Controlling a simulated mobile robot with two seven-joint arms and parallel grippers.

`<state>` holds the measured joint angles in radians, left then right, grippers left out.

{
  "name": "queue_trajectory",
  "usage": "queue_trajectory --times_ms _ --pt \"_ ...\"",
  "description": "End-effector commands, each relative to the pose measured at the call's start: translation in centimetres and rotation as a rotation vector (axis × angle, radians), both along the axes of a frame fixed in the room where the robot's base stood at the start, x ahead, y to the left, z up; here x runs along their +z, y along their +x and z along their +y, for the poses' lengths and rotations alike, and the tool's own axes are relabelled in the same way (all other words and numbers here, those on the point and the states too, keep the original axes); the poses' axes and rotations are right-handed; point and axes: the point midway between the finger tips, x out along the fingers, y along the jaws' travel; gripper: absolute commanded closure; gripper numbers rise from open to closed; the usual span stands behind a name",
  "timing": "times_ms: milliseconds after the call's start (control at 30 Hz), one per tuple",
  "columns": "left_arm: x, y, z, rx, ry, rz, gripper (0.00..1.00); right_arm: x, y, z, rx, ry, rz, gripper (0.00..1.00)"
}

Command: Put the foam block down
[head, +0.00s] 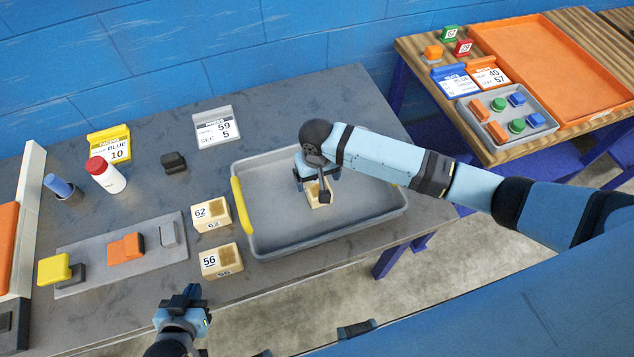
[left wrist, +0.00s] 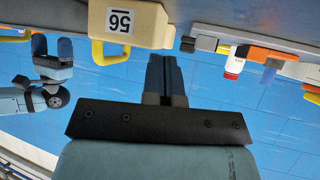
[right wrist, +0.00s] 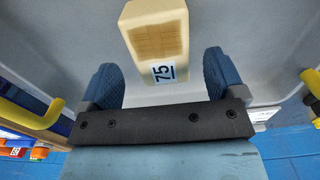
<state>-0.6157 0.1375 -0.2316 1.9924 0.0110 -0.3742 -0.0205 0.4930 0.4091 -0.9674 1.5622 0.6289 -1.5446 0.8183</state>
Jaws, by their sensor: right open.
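A cream foam block marked 75 (right wrist: 157,35) with a tan panel lies in the grey tray (head: 275,248). In the head view the same block (head: 316,200) shows partly under my right gripper (head: 318,186). In the right wrist view my right gripper (right wrist: 163,75) is open, with a finger on each side of the block's near end and gaps between. My left gripper (head: 185,298) is shut and empty off the table's front edge; its fingers (left wrist: 166,75) are together in the left wrist view.
Blocks marked 62 (head: 211,215) and 56 (head: 220,261) stand left of the tray, near its yellow handle (head: 240,205). A grey board (head: 90,262) with coloured pieces, a white red-capped bottle (head: 106,175) and sign cards are further left. A wooden table (head: 420,50) stands at right.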

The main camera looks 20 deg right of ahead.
Motion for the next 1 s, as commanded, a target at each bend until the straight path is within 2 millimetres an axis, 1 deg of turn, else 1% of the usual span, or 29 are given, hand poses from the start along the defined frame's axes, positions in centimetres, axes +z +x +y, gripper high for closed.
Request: queue_trajectory --times_ms 33,200,300,400,500,600,1000 --pt "0.0 0.0 0.0 0.0 0.0 0.0 1.0 1.3 0.1 0.1 0.001 0.003 -0.003 0.11" --pt "-0.1 0.0 0.0 0.0 0.0 0.0 1.0 4.9 0.1 0.1 0.002 0.003 -0.003 0.11" --pt "-0.2 0.0 0.0 0.0 0.0 0.0 1.0 6.5 0.1 0.1 0.002 0.003 -0.002 0.11" --pt "-0.2 0.0 0.0 0.0 0.0 0.0 1.0 7.6 0.0 0.1 0.001 0.002 0.0 0.11" --pt "-0.2 0.0 0.0 0.001 -0.001 0.0 1.0 8.2 0.0 0.1 0.001 0.001 0.001 0.11" --pt "-0.2 0.0 0.0 0.001 -0.001 0.001 1.0 8.4 0.0 0.1 0.0 0.001 0.001 0.11" --pt "-0.2 0.0 0.0 0.0 0.0 0.001 1.0 8.4 0.0 0.1 0.001 0.001 0.001 0.11"
